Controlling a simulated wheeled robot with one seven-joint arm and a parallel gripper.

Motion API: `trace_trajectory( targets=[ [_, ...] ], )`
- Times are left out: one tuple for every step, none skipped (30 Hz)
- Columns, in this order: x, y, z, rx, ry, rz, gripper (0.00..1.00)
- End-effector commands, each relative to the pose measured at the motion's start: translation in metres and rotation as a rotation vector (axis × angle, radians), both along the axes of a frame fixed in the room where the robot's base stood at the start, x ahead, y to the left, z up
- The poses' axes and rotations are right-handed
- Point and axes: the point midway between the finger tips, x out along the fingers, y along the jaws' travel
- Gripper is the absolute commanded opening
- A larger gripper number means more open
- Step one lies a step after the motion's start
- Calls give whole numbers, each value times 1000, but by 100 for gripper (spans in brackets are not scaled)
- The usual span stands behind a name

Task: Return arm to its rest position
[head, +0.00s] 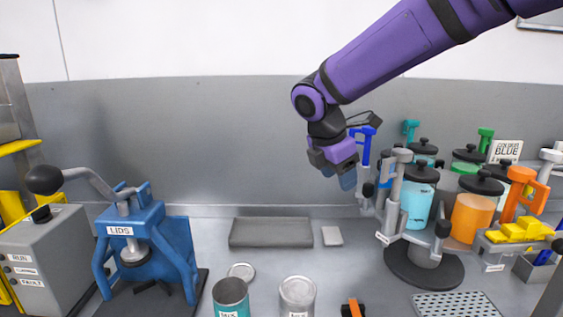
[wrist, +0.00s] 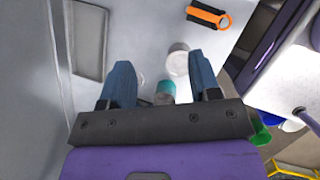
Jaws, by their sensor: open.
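My purple arm reaches in from the upper right in the head view, and my gripper (head: 347,180) hangs above the bench beside the paint dispensers. In the wrist view my gripper (wrist: 160,85) shows two blue fingers spread apart with nothing held between them. Below it stand a teal-banded can (head: 231,297) and a grey can (head: 297,296), both well apart from the fingers.
A blue lid press (head: 150,240) and a grey control box (head: 45,255) stand at left. Colour canisters (head: 472,215) crowd the right, close to my gripper. A grey tray (head: 270,233) lies at the back wall. A round lid (head: 241,271) lies near the cans.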

Motion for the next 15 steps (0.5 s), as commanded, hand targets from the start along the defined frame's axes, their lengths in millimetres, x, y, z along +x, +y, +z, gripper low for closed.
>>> trace_trajectory(
  targets=[
    [-3,-5,3,8,-10,-27,57],
    [-6,-9,5,14,-17,-47,57],
    [-9,-13,8,22,-27,-73,57],
    [-11,-16,10,28,-35,-95,57],
    [-14,-20,12,38,-43,-118,57],
    [-18,-25,15,49,-55,-151,57],
    [-21,-28,17,57,-63,-176,57],
    [-25,-32,19,67,-74,-203,57],
    [-30,-38,22,80,-87,-241,57],
    [-34,-43,25,92,-99,-275,57],
    [-38,-48,27,104,-110,-308,57],
    [-45,-55,31,122,-129,-357,57],
    [-51,-60,34,139,-142,-399,57],
    [-57,-67,37,155,-158,-443,57],
    [-66,-75,40,180,-179,-509,57]
  ],
)
